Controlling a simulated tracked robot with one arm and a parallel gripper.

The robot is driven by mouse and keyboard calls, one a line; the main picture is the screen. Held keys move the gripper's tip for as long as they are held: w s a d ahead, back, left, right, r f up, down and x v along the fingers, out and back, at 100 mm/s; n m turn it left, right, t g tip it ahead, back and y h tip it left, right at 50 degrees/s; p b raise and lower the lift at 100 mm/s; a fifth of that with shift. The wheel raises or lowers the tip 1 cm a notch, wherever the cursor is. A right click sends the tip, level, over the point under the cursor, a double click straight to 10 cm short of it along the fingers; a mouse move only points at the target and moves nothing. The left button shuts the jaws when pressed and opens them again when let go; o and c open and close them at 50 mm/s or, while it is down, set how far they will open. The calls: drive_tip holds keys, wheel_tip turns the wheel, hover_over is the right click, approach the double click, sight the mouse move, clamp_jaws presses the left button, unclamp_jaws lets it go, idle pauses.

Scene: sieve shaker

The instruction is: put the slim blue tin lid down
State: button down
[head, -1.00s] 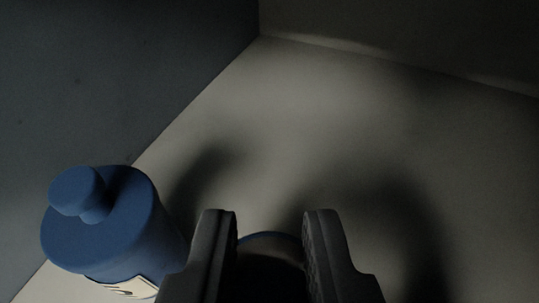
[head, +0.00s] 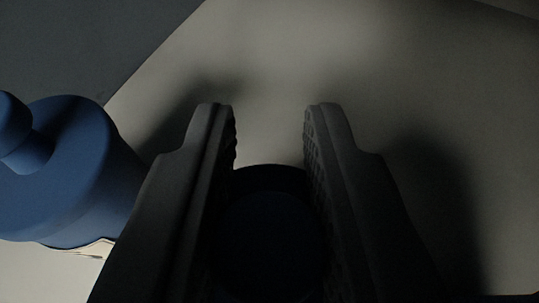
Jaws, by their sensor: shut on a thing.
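My gripper (head: 270,112) is in the lower middle of the head view, its two dark fingers apart with a dark, round, bluish thing between them. I take this to be the slim blue tin lid (head: 268,240). It lies in deep shadow, so its details and underside are hidden. The fingers flank it on both sides and their tips reach beyond it. I cannot tell whether it touches anything below.
A blue tin with a round knob on top (head: 75,170) stands close to the left of my gripper, partly cut off by the picture edge. A pale surface (head: 270,60) lies bare ahead. A grey wall (head: 70,45) rises at the left.

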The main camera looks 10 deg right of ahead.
drive_tip(key=c, duration=1.3)
unclamp_jaws()
drive_tip(key=shift+f, duration=0.1)
drive_tip(key=shift+r, duration=0.5)
drive_tip(key=p+v, duration=0.2)
drive_tip(key=v, duration=0.5)
drive_tip(key=shift+s+r+p, duration=0.15)
drive_tip(key=shift+s+p, duration=0.05)
drive_tip(key=shift+p, duration=0.1)
